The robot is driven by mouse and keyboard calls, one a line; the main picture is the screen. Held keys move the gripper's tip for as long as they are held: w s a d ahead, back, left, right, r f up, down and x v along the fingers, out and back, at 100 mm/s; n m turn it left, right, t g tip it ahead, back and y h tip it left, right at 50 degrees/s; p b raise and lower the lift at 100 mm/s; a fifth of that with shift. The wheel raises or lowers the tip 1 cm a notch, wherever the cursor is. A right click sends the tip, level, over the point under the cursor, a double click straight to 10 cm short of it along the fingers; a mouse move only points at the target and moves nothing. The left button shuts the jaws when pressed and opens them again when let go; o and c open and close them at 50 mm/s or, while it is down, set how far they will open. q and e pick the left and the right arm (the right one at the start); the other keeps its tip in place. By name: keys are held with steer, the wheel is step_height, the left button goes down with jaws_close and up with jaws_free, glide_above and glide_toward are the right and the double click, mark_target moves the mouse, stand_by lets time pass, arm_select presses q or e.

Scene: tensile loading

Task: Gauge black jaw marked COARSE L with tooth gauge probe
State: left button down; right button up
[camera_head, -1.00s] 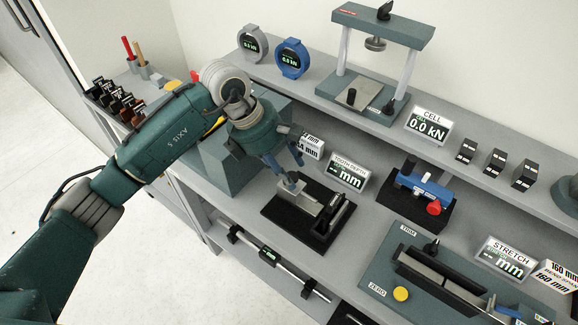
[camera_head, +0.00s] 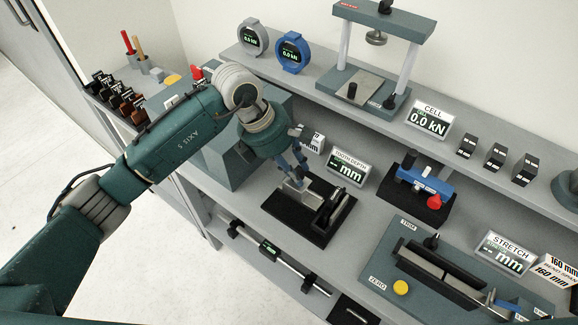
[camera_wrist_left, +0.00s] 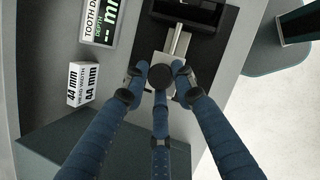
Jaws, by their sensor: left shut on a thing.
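The tooth gauge (camera_head: 325,228) is a black base with a pale metal block (camera_head: 292,200) and a dark slotted part, in front of the TOOTH DEPTH display (camera_head: 347,167), which shows dashes and mm. My left gripper (camera_head: 299,174) is over the metal block, its blue fingers closed. In the left wrist view the fingers (camera_wrist_left: 173,80) meet around a round black knob (camera_wrist_left: 181,71), apparently the probe's, above the pale metal. The fingers hide the probe's lower part. Black jaws (camera_head: 103,80) stand in a rack at the far left; their labels are too small to read. My right gripper is out of view.
A block marked 44 mm (camera_head: 313,142) stands behind the gauge. To the right are a blue clamp device (camera_head: 425,182) with a red knob and the STRETCH fixture (camera_head: 440,270). A press frame (camera_head: 385,18) and several dark blocks (camera_head: 496,160) occupy the upper shelf.

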arm_select(q)
steer(key=shift+s+d, duration=0.45)
steer(key=shift+d, duration=0.25)
steer(key=shift+s+d+r, duration=0.15)
steer(key=shift+s+d, duration=0.05)
steer(key=shift+d, duration=0.1)
steer(key=c, duration=1.4)
jaws_free()
steer(key=shift+a, duration=0.1)
steer(key=v, duration=1.2)
